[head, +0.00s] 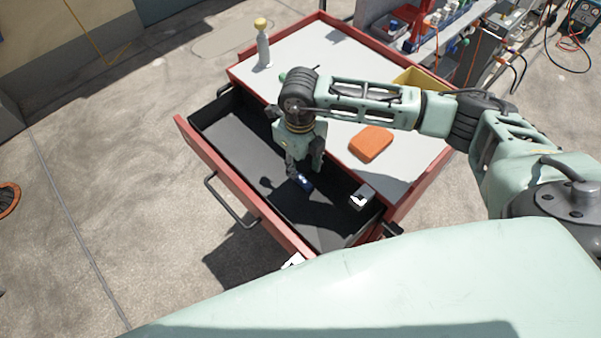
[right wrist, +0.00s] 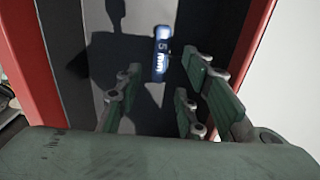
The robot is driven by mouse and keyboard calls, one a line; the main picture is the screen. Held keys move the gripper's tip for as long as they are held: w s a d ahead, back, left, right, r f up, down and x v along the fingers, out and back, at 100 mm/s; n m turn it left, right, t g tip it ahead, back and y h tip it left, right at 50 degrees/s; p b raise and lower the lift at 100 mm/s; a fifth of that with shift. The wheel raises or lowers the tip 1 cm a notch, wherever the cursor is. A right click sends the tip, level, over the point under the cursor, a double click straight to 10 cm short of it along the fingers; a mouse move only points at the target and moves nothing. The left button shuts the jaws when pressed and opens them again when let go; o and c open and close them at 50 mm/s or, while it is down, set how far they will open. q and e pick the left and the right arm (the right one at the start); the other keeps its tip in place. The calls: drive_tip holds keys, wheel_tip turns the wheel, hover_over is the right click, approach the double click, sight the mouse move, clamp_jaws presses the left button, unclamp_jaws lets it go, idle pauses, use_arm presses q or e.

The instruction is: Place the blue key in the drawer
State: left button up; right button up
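The blue key (head: 304,182), with white markings, is inside the outline of the open drawer (head: 222,176), below my right gripper (head: 303,172). In the right wrist view the key (right wrist: 162,50) shows beyond the gap between the fingers, with no finger touching it. I cannot tell whether it rests on the drawer's dark floor. My right gripper (right wrist: 158,100) is open, its fingers spread and pointing down into the drawer. My left gripper is not in view.
The drawer belongs to a red cabinet with a light top (head: 325,60). On top are an orange block (head: 371,143), a bottle with a yellow cap (head: 263,45) and a yellow bin (head: 424,78). A small white-and-dark item (head: 362,197) sits at the drawer's right end.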

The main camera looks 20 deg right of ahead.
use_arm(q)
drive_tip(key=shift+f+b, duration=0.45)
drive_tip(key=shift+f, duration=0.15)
use_arm(e)
wheel_tip(320, 180, up, 6)
drive_tip(key=shift+r, duration=0.15)
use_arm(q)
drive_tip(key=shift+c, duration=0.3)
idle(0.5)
